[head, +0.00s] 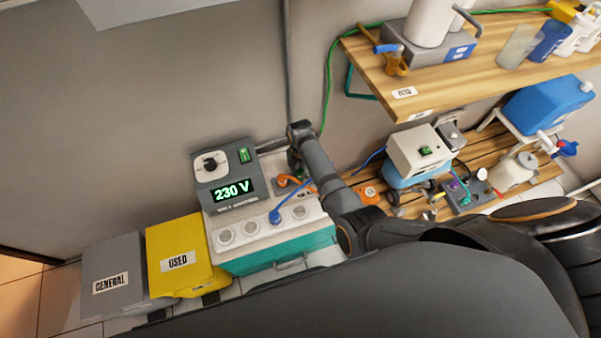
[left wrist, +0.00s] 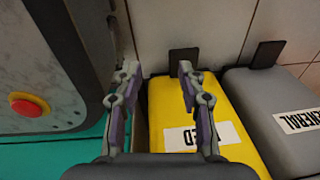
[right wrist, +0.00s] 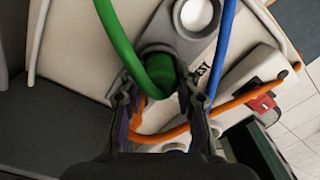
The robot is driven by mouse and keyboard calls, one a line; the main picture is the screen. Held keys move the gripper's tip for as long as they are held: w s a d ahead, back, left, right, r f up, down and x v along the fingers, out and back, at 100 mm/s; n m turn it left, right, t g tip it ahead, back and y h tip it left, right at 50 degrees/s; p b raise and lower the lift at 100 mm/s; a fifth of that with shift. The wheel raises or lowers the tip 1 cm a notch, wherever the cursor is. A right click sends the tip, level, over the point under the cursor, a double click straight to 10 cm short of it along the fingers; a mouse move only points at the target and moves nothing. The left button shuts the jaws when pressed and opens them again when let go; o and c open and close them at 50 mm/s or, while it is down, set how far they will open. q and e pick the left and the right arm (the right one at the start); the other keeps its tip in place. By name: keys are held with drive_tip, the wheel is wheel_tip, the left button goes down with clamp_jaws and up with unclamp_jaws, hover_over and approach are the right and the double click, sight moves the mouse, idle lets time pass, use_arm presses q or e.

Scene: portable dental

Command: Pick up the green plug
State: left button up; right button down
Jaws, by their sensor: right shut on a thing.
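In the right wrist view the green plug (right wrist: 160,77) sits between the two fingers of my right gripper (right wrist: 158,92). The fingers are shut on it, and its thick green cord arches up to the left. The plug's lower part is hidden, so I cannot tell if it is seated in a socket. In the head view my right gripper (head: 294,160) is small and dark beside the voltage unit, and the plug is hidden there. My left gripper (left wrist: 158,70) is open and empty in the left wrist view, above the yellow bin (left wrist: 172,105).
Blue (right wrist: 222,50) and orange (right wrist: 240,105) cords run close to my right gripper. A wooden shelf (head: 430,92) is at right.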

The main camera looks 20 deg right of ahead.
sight(301, 170)
drive_tip(key=shift+r+p, duration=0.3)
drive_tip(key=shift+r, duration=0.1)
wheel_tip(301, 170, up, 4)
drive_tip(key=p, duration=0.5)
drive_tip(key=shift+r, duration=0.25)
use_arm(q)
wheel_tip(301, 170, up, 20)
drive_tip(key=s+p, duration=0.1)
drive_tip(key=p, duration=1.3)
drive_tip(key=shift+s, duration=0.2)
use_arm(e)
wheel_tip(301, 170, up, 13)
use_arm(q)
drive_tip(key=shift+f, duration=0.15)
use_arm(e)
drive_tip(key=shift+f, duration=0.2)
